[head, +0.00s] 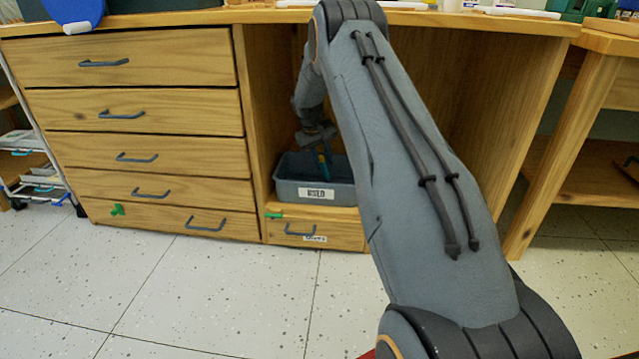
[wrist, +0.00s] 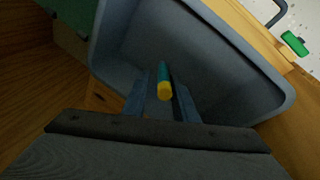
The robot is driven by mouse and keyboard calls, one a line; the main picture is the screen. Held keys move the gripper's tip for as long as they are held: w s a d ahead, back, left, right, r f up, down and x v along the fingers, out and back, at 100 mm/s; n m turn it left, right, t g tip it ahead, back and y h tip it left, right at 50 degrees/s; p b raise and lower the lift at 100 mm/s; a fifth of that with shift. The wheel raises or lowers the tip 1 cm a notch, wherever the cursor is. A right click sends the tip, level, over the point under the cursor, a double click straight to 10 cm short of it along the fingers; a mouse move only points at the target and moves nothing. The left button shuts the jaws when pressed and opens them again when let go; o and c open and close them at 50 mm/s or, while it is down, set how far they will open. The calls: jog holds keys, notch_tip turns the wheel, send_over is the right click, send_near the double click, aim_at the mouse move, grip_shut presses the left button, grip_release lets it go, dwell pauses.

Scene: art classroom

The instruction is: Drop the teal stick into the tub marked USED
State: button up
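The grey-blue tub (head: 288,191) marked USED stands on the shelf of the desk's open bay in the head view. In the wrist view its inside (wrist: 220,70) fills much of the picture. My gripper (head: 322,150) points down over the tub. The teal stick (head: 322,168) is upright between its fingers, its lower part at or below the tub's rim. In the wrist view the stick (wrist: 163,73) shows its yellow end (wrist: 165,91) towards the camera, between the two fingers (wrist: 162,85). The finger contact is not clearly seen. The stick's lower end is hard to make out.
Wooden drawers (head: 150,110) are left of the bay, and a small drawer (head: 300,231) is under the tub. A green clip-like thing (wrist: 295,43) lies beyond the tub's rim in the wrist view.

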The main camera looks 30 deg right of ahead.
jog(key=shift+o, duration=0.8)
jog(key=shift+r, duration=0.15)
jog(key=p+v, duration=0.3)
jog(key=v, duration=0.4)
jog(key=shift+a+r+p, duration=0.1)
jog(key=shift+r+p, duration=0.1)
jog(key=shift+p, duration=0.1)
jog(key=shift+r+p, duration=1.25)
jog(key=shift+r, duration=0.75)
